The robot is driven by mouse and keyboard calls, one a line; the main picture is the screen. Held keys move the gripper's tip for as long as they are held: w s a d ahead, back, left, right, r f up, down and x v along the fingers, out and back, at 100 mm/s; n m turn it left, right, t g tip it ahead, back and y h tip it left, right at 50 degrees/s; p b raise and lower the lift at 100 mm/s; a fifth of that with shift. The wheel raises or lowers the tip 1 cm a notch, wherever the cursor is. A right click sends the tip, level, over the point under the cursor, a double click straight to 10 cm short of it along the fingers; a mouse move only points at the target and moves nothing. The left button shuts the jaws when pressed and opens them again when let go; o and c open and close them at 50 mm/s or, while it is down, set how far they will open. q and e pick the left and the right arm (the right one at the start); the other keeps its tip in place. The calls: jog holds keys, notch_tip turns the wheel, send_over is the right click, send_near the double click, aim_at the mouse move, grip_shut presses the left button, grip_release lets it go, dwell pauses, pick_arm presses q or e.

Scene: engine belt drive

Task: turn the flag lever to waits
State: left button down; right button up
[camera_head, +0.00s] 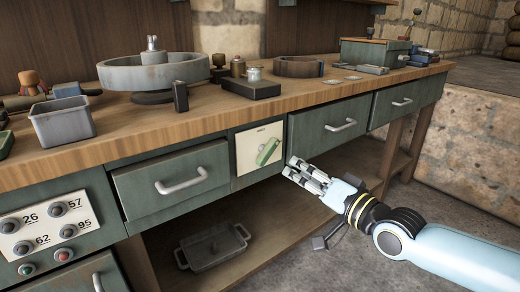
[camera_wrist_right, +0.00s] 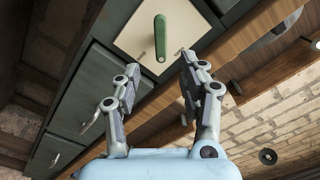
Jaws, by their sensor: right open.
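The flag lever (camera_head: 268,151) is a green handle on a cream square panel (camera_head: 245,150) set in the bench front between two drawers. It leans, its upper end toward the right. In the right wrist view the green lever (camera_wrist_right: 160,38) stands out from the panel, just beyond my fingertips. My right gripper (camera_head: 291,168) is open and empty, just below and right of the lever, apparently not touching it. Its two spread fingers also show in the wrist view (camera_wrist_right: 158,64). Small dark print sits above the lever, too small to read. My left gripper is not in view.
Drawers with bar handles (camera_head: 182,182) (camera_head: 341,126) flank the panel. A button panel (camera_head: 45,232) is at the lower left. The wooden benchtop (camera_head: 130,136) holds a large pulley (camera_head: 153,73) and a grey bin (camera_head: 62,121). A lidded tray (camera_head: 213,249) sits on the lower shelf.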

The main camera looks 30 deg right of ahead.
aim_at(269, 155)
jog(key=w+b, duration=0.1)
jog(key=w, duration=0.1)
jog(key=w+b, duration=0.2)
jog(key=w, duration=0.1)
jog(key=w+b, duration=0.1)
jog(key=w, duration=0.2)
jog(key=shift+a+f, duration=0.3)
jog(key=shift+a, duration=0.05)
jog(key=shift+w+r+b, duration=0.2)
jog(key=shift+w+b, duration=0.35)
jog(key=shift+w, duration=0.3)
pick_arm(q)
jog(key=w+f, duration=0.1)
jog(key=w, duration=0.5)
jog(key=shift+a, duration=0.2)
pick_arm(e)
jog(key=shift+w+a+r, duration=0.1)
jog(key=shift+w, duration=0.15)
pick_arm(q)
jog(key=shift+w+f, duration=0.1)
pick_arm(e)
grip_shut()
